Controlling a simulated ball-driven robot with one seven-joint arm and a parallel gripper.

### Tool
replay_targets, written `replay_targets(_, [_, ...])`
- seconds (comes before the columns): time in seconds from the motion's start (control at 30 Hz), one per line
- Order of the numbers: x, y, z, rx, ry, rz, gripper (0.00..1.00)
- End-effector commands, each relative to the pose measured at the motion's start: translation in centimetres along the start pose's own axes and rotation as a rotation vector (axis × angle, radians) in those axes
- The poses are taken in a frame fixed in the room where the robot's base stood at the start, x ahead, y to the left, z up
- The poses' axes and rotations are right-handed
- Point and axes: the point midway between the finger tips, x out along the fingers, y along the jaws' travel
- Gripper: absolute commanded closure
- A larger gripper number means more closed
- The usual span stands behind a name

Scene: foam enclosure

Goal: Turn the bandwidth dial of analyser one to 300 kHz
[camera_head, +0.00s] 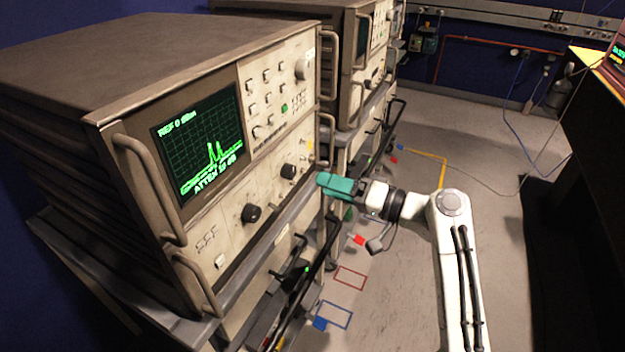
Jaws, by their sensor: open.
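The near analyser (225,170) is a large beige unit on a rack at the left. Its lit green screen (200,145) shows a trace with peaks. Two black dials sit low on its front panel: a larger one (251,213) below the screen and another (289,171) farther right. I cannot tell which is the bandwidth dial or read their settings. My gripper (321,182), teal at its end, points left at the panel, level with the farther dial and to the right of it. It is open, holds nothing visible and appears apart from the dial.
Metal handles (150,190) stick out from the analyser's front edges. A second analyser (365,55) stands behind it. Coloured outlines, such as a red one (350,278), mark the floor. A dark bench (590,130) stands at the right, with open grey floor (490,200) between.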

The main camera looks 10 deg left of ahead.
Motion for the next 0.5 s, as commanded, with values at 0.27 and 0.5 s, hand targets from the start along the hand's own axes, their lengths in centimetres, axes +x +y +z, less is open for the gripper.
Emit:
replay_targets(0.27, [-3.1, 0.1, 0.0, 0.001, 0.001, 0.001, 0.39])
replay_targets(0.5, [-3.3, 0.0, 0.0, 0.001, 0.0, 0.001, 0.39])
